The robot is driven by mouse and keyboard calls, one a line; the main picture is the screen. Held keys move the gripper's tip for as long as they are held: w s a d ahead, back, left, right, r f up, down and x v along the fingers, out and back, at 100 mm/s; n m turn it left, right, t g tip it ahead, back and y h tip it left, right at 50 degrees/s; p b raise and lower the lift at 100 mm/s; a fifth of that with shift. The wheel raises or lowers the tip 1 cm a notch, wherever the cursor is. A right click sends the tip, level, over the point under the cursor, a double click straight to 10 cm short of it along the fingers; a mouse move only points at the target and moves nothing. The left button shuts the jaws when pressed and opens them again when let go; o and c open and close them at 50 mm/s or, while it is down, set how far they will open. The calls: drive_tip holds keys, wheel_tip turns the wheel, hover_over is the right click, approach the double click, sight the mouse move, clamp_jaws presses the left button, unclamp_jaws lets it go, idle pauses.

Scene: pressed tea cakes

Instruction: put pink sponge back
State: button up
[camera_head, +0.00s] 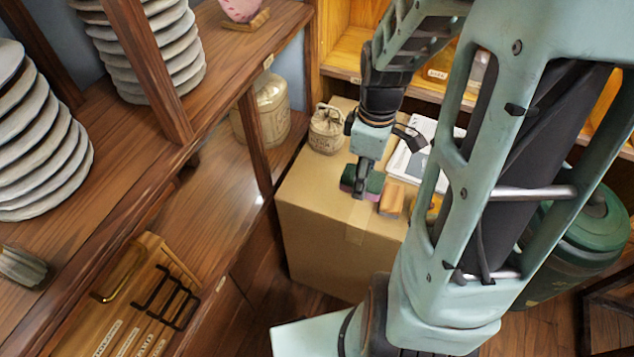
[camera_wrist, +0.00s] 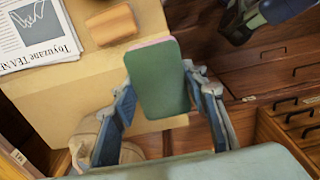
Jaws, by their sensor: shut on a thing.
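The pink sponge (camera_wrist: 158,80) is in my gripper; it shows a broad green face toward the wrist camera and a thin pink edge at its far end. In the wrist view my gripper (camera_wrist: 167,95) has one finger on each side of it. In the head view my gripper (camera_head: 361,186) points down over the cardboard box (camera_head: 320,225), with the green and pink of the sponge (camera_head: 374,183) beside the fingers. I cannot tell whether the sponge touches the box top.
On the box lie an orange-brown block (camera_head: 391,200), a printed paper (camera_head: 412,160) and a small wrapped jar (camera_head: 327,130). Wooden shelves with stacked grey discs (camera_head: 45,150) stand left. A green canister (camera_head: 580,235) is at right. The box's front left top is clear.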

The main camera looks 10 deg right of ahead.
drive_tip(key=w+a+f+b, duration=0.2)
drive_tip(key=w+a+f, duration=0.2)
drive_tip(key=w, duration=0.3)
hover_over(317, 187)
drive_tip(key=f, duration=0.4)
drive_tip(key=shift+s+d+f+b, duration=0.25)
drive_tip(key=shift+s+f+b, duration=0.05)
drive_tip(key=shift+f+b, duration=0.1)
drive_tip(key=shift+w+a+f, duration=0.2)
drive_tip(key=shift+w+f, duration=0.05)
drive_tip(key=shift+f, duration=0.25)
drive_tip(key=shift+w+f+b, duration=0.1)
drive_tip(key=shift+f+b, duration=0.25)
drive_tip(key=shift+f, duration=1.15)
drive_tip(key=shift+f, duration=0.2)
drive_tip(key=o, duration=1)
